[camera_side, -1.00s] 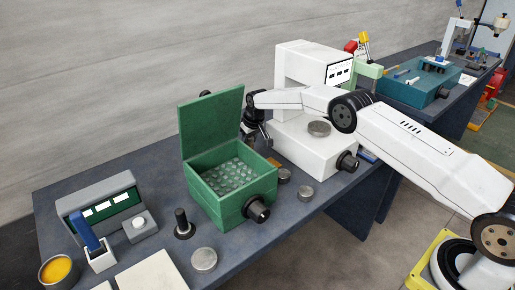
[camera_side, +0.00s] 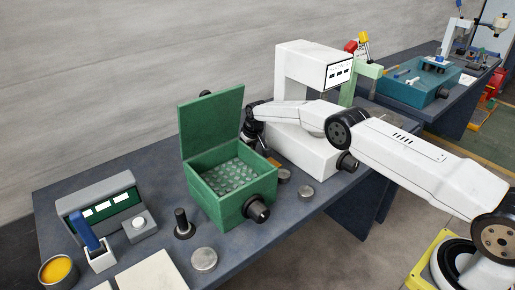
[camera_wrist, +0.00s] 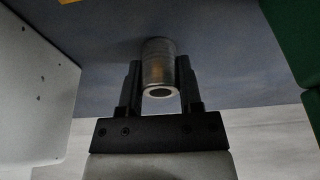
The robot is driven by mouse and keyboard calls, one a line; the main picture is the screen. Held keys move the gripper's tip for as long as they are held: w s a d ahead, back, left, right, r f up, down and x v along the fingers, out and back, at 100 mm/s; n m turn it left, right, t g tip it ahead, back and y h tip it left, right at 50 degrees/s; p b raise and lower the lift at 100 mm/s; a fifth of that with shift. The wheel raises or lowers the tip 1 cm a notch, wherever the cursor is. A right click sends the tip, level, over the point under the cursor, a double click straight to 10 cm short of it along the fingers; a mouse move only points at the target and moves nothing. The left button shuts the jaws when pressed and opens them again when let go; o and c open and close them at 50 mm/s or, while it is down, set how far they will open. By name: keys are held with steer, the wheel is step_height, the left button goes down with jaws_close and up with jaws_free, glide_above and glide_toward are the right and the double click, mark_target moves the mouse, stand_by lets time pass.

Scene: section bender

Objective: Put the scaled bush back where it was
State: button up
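The bush is a short metal cylinder with a dark hole in its near end. It shows in the wrist view (camera_wrist: 158,65) between the two black fingers of my gripper (camera_wrist: 160,75), which look closed on its sides. The bush is over the dark bench top; I cannot tell whether it touches it. In the side view my gripper (camera_side: 256,130) is low behind the open green box, beside the white machine. The bush is hidden there.
The green box (camera_side: 230,205) with its raised lid stands close on one side, the white machine (camera_side: 300,150) on the other. Metal discs (camera_side: 306,194) lie along the bench front. A grey unit with displays (camera_side: 100,205) and a dark post (camera_side: 183,225) stand at left.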

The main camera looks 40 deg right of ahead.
steer(key=o, duration=0.4)
steer(key=shift+r, duration=0.35)
steer(key=shift+v, duration=5.8)
steer(key=shift+s, duration=0.1)
steer(key=shift+g, duration=0.3)
steer(key=s+a+r, duration=0.1)
steer(key=s, duration=1.1)
steer(key=s+a+r, duration=0.1)
steer(key=s, duration=1.2)
steer(key=s+a+r, duration=0.1)
steer(key=s+a, duration=0.1)
steer(key=s, duration=1)
steer(key=shift+s, duration=0.35)
